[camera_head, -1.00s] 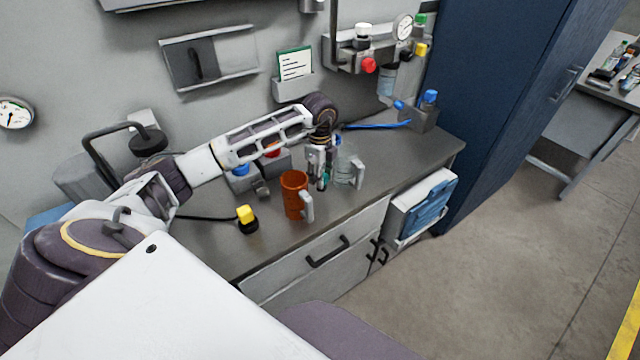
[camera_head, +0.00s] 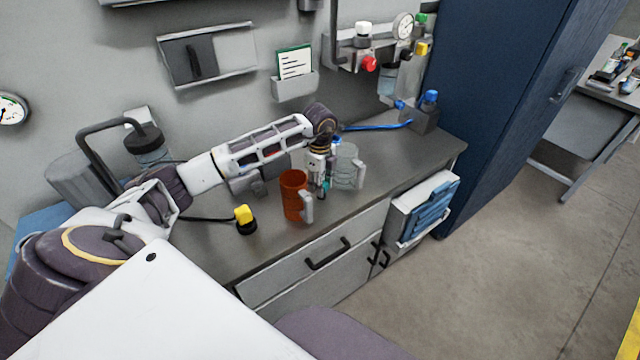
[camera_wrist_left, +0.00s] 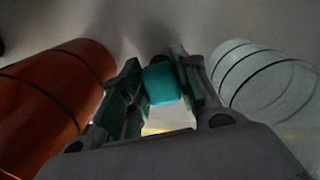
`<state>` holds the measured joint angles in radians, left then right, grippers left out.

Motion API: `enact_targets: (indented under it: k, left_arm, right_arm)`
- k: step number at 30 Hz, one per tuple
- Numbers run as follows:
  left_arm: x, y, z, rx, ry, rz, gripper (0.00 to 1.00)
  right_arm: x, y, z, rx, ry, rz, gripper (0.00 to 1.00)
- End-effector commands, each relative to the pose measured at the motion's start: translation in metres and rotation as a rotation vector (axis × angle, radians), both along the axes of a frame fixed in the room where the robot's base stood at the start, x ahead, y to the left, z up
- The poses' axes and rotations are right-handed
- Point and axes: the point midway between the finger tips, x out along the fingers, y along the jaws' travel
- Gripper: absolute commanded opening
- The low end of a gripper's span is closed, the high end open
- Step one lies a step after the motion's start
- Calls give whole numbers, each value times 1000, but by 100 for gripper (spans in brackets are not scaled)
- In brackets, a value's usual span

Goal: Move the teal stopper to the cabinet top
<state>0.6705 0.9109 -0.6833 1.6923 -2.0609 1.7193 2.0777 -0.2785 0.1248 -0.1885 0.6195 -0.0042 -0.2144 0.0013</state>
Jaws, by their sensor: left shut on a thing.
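The teal stopper (camera_wrist_left: 162,84) is between the two fingers of my left gripper (camera_wrist_left: 160,90) in the left wrist view, with a pale block-like part just below it. In the head view my left gripper (camera_head: 321,186) points down at the worktop, and only a sliver of teal (camera_head: 327,183) shows beside its fingertips. The gripper is shut on the stopper. I cannot tell whether the stopper touches the grey cabinet top (camera_head: 225,250) under it. My right gripper is not in view.
An orange mug (camera_head: 293,194) stands close left of the gripper and a clear mug (camera_head: 346,168) close right. A yellow-topped piece (camera_head: 244,214) is further left. A blue-capped grey block (camera_head: 420,115) stands at the back right. Worktop right of the clear mug is free.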

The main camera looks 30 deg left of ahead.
Motion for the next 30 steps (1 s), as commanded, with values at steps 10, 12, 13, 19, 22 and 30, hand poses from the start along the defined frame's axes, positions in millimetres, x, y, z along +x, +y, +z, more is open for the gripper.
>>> enact_targets:
  k: [10, 12, 13, 19, 22, 30]
  left_arm:
    - [0, 0, -1, 0, 0, 0, 53]
    - [0, 0, -1, 0, 0, 0, 53]
    - [0, 0, -1, 0, 0, 0, 53]
    - [0, 0, 2, 0, 0, 0, 53]
    - [0, 0, 5, 0, 0, 0, 53]
    - [0, 0, 21, 0, 0, 0, 53]
  right_arm:
    - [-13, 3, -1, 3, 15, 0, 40]
    - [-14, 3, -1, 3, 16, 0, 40]
    - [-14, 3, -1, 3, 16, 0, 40]
    - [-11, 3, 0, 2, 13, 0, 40]
    - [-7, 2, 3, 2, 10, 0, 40]
    - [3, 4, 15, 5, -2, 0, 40]
